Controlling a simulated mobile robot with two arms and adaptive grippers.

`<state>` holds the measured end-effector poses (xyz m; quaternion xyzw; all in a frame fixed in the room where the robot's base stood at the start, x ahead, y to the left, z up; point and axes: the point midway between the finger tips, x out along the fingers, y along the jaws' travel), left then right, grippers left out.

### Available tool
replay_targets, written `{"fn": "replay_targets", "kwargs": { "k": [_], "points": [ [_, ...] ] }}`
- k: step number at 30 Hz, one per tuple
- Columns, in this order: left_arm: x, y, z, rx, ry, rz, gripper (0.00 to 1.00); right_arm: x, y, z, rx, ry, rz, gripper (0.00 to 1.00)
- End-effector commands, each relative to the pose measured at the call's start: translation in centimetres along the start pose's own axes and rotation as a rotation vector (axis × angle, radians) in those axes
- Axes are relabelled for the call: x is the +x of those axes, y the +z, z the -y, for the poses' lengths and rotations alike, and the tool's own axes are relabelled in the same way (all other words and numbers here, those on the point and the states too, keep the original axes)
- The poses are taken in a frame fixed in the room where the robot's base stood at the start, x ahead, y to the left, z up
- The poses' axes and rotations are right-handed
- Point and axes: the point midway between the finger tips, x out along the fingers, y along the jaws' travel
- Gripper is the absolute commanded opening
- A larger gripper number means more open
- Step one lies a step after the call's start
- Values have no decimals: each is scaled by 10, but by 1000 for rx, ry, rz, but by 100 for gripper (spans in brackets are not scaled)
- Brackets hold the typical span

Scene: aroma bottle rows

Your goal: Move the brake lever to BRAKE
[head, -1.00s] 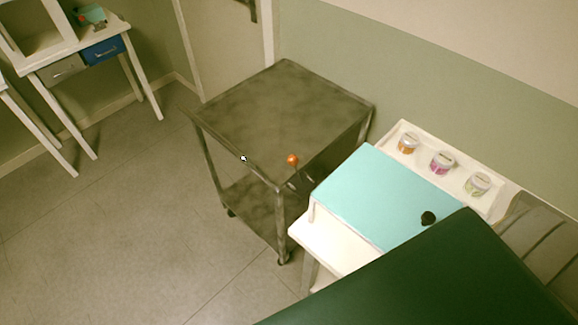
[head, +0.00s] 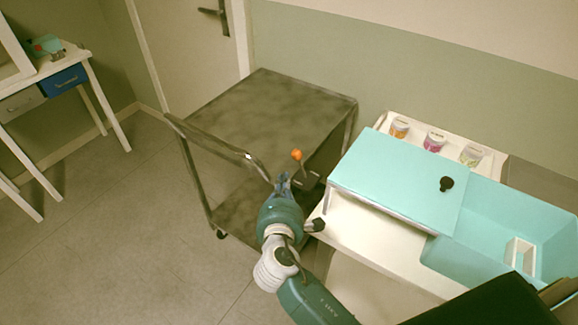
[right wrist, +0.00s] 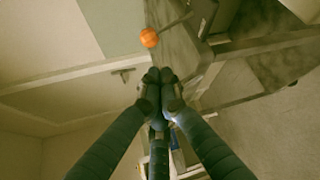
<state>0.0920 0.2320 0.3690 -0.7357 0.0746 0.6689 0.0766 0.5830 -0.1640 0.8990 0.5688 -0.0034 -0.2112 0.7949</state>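The brake lever is a thin dark rod with an orange ball knob (head: 297,154), standing at the near right corner of the grey metal cart (head: 262,112). The knob also shows in the right wrist view (right wrist: 149,38), just beyond the fingertips. My right gripper (head: 283,180) is just below and left of the knob in the head view. Its fingertips are together in the right wrist view (right wrist: 160,76), with nothing seen between them, and they look apart from the knob. No BRAKE marking can be read. My left gripper is not in view.
A white table (head: 375,240) with a turquoise lidded box (head: 395,180) stands close right of the cart. Several small jars (head: 434,141) stand behind the box. A white desk (head: 75,55) is at far left. The floor (head: 110,220) left of the cart is clear.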

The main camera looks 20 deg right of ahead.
Motion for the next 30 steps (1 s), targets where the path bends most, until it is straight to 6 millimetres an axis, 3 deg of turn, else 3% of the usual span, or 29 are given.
{"fn": "replay_targets", "kwargs": {
  "k": [11, 24, 30],
  "points": [
    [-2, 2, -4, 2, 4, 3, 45, 8, 0, 0, 1, -1, -1, 0],
    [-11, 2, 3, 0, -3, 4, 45, 81, 0, 0, 0, -2, -1, 0],
    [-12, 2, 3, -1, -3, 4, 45, 98, -1, 1, 2, -2, -2, 0]
  ]
}}
